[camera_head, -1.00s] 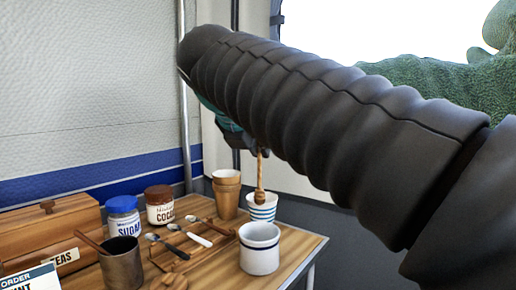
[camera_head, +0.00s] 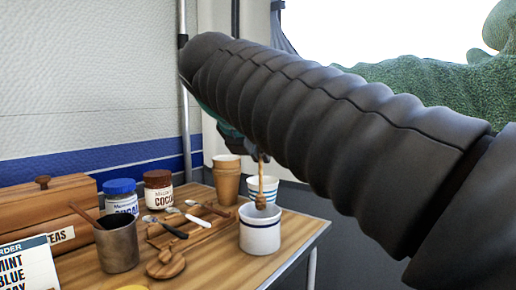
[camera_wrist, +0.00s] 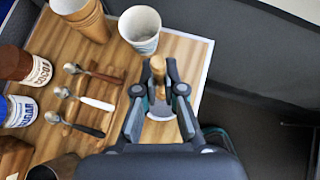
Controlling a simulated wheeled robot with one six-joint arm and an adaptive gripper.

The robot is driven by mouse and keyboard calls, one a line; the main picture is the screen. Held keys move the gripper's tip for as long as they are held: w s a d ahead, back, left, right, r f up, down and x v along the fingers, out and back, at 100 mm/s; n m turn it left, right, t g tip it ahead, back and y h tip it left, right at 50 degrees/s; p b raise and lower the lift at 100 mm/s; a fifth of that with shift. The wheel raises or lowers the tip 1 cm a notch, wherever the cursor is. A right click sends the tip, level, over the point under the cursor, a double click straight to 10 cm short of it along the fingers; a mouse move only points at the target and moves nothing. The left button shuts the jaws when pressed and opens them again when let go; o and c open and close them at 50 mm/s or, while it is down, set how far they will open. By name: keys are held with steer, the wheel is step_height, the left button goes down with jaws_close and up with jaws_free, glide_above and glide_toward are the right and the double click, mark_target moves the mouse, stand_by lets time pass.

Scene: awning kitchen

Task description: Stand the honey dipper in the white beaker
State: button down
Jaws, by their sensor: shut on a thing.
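The white beaker (camera_head: 260,238), with a blue band, stands near the right edge of the wooden table. My gripper (camera_head: 258,152) is shut on the honey dipper (camera_head: 261,182) and is partly hidden behind my arm. The wooden dipper hangs nearly upright, ridged head down, with the head at the beaker's rim. I cannot tell whether the head is inside the mouth or just above it. In the wrist view the fingers (camera_wrist: 159,97) close on the dipper (camera_wrist: 158,70), and a white part of the beaker (camera_wrist: 161,113) shows below, mostly hidden by the gripper.
A blue-striped cup (camera_head: 267,184) and stacked tan cups (camera_head: 227,182) stand behind the beaker. Spoons (camera_head: 173,229), a metal cup (camera_head: 117,246), sugar (camera_head: 120,197) and cocoa jars (camera_head: 158,191) are to the left. The table's edge is close on the right.

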mark_target(260, 171)
steer(key=shift+f+b, duration=0.8)
steer(key=shift+f, duration=1.15)
steer(key=c, duration=1.2)
jaws_free()
steer(key=v, duration=1.2)
